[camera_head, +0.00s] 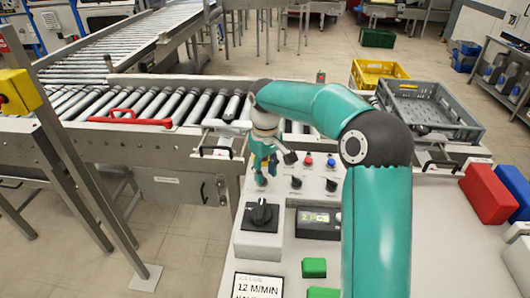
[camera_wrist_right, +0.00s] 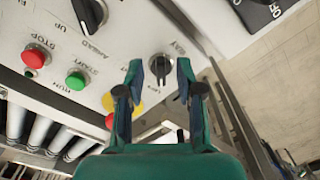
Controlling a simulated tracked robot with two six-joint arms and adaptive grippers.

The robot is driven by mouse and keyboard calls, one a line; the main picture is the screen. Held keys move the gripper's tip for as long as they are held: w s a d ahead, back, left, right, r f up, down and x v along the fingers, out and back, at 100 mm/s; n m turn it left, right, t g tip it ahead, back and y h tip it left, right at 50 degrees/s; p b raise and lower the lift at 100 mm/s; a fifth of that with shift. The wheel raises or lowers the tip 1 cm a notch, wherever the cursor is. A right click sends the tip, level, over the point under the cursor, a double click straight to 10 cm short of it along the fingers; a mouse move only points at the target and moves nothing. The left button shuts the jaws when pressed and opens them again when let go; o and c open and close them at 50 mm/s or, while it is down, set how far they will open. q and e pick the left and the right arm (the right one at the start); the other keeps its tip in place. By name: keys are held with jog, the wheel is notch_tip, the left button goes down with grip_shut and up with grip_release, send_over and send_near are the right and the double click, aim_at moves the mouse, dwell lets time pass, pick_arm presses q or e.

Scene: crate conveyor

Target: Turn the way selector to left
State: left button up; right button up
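My right gripper (camera_head: 266,172) points down over the control panel's left part in the head view. In the right wrist view its two fingers (camera_wrist_right: 159,75) are open, with a gap on each side of a small black knob (camera_wrist_right: 160,66). Another black knob (camera_wrist_right: 90,14), marked "UP" and "AHEAD", is at the upper left of the wrist view. Two small knobs (camera_head: 296,183) and (camera_head: 331,185) show in the head view. My left gripper is not in view.
Red stop (camera_wrist_right: 35,57) and green start (camera_wrist_right: 76,80) buttons lie near the knobs. A large black rotary switch (camera_head: 262,213) stands nearer on a grey box. The roller conveyor (camera_head: 190,107) lies behind the panel; yellow (camera_head: 378,72) and grey (camera_head: 432,108) crates stand back right.

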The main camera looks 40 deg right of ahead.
aim_at(265, 179)
notch_tip(265, 179, up, 10)
dwell(0.4)
jog(key=shift+r, duration=0.1)
